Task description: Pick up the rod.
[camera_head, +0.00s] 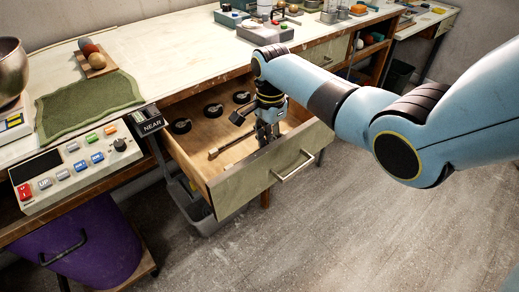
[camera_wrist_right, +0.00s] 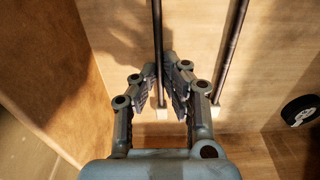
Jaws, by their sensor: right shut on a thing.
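My right gripper (camera_head: 268,136) reaches down into the open drawer. In the right wrist view its fingers (camera_wrist_right: 162,78) are closed on both sides of a thin dark rod (camera_wrist_right: 157,35) with a pale block-like end. A second dark rod (camera_wrist_right: 233,50), also with a pale end, lies apart to the right of the fingers. In the head view one dark rod (camera_head: 233,143) shows on the drawer floor beside the gripper; I cannot tell which of the two it is. My left gripper is not in view.
The drawer (camera_head: 245,194) has wooden walls close around the gripper. Above stand a worktop (camera_head: 160,55), a green cloth (camera_head: 88,103) and a control panel (camera_head: 75,163).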

